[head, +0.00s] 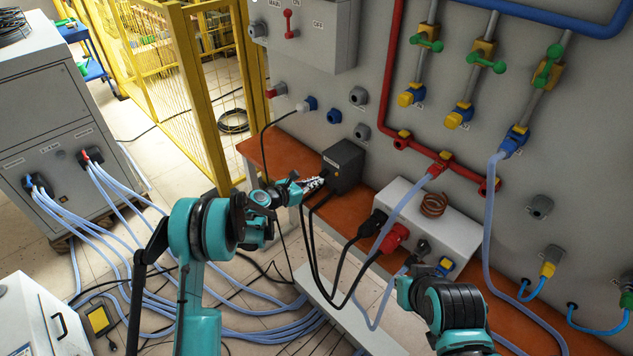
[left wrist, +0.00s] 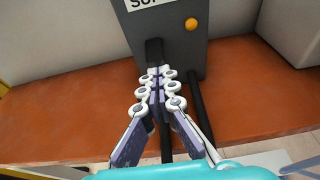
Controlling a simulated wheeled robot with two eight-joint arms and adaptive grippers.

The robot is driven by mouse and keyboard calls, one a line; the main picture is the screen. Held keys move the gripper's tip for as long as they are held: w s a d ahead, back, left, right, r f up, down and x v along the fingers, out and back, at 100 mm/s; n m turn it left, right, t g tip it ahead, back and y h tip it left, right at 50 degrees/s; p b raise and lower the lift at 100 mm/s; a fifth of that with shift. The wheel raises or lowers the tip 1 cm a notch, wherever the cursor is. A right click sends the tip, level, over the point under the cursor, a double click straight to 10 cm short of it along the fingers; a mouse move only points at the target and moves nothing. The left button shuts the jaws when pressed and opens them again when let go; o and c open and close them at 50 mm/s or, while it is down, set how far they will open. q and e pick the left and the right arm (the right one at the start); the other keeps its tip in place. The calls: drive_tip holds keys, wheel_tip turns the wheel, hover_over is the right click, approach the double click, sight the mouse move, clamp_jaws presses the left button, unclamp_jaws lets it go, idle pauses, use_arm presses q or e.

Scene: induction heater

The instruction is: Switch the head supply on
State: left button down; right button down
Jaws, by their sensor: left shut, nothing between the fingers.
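The head supply appears to be the dark grey box (head: 347,163) on the orange-brown bench. In the left wrist view the box (left wrist: 125,25) has a partly cut-off label, a round orange button or lamp (left wrist: 191,24) and a black part (left wrist: 154,48) low on its front. I cannot tell whether that part is a switch or a cable entry. My left gripper (head: 318,182) is shut and empty at the front of the box. Its fingertips (left wrist: 156,72) are just below the black part; contact is unclear. My right arm (head: 445,305) is at the lower right; its fingers are not clearly visible.
Black cables (head: 330,285) hang from the box towards a light grey unit (head: 455,225) with a copper coil (head: 433,204). Red pipes (head: 390,85) and hoses line the wall behind. A yellow fence (head: 195,90) stands at the left. The bench (left wrist: 60,115) is clear left of the box.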

use_arm(q)
drive_tip(key=shift+s+r+g+y+p, duration=0.1)
drive_tip(key=shift+r+g+y+p, duration=0.6)
drive_tip(key=shift+r+p, duration=0.15)
drive_tip(key=shift+f, duration=0.25)
drive_tip(key=shift+r, duration=0.8)
